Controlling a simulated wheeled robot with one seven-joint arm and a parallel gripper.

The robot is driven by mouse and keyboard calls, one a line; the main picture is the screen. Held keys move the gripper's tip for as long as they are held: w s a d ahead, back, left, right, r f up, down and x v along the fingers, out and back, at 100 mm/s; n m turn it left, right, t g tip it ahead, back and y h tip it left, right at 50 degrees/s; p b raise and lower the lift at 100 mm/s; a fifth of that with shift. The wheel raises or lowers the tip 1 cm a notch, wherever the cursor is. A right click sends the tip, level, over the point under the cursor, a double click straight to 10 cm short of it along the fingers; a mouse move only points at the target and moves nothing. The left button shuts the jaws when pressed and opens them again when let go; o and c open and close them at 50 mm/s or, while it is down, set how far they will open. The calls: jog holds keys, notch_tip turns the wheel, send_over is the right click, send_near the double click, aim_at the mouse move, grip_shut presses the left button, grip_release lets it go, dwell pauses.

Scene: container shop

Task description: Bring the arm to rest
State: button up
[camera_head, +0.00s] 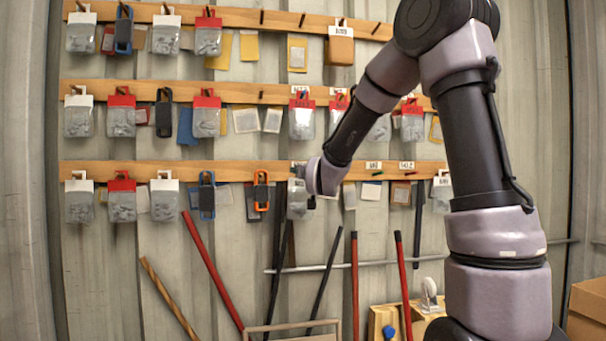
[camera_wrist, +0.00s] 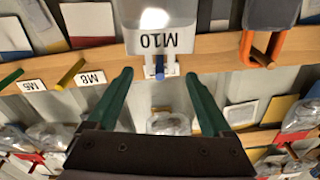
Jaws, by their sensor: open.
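My arm comes in from the right and bends down to the bottom rail in the head view. My gripper (camera_wrist: 160,78) is open, with its two green fingers apart and nothing between their tips that I can see gripped. A clear bag with a white card marked M10 (camera_wrist: 160,42) hangs at a blue peg (camera_wrist: 160,68) just beyond the fingertips; the picture is upside down there. In the head view, my gripper (camera_head: 303,190) covers part of this spot, and a bag (camera_head: 297,208) shows partly behind it.
Bags, cards and clips hang close on both sides along the bottom wooden rail (camera_head: 225,170). An orange clip (camera_head: 261,192) hangs left of my gripper. Red poles (camera_head: 212,270) and dark poles lean below. A yellow-fronted wooden box (camera_head: 385,320) stands low at right.

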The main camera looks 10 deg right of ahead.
jog(key=s+d+f+g, duration=0.2)
jog(key=s+g, duration=0.1)
jog(key=s, duration=0.9)
jog(key=s+d+f+m+g+y, duration=0.1)
jog(key=s+g, duration=0.3)
jog(key=s, duration=0.9)
jog(key=s+d+f+g+y, duration=0.1)
jog(key=s+f+g, duration=0.3)
jog(key=s, duration=0.8)
jog(key=shift+s+d+m, duration=0.15)
jog(key=shift+d+m, duration=0.15)
jog(key=shift+d, duration=0.6)
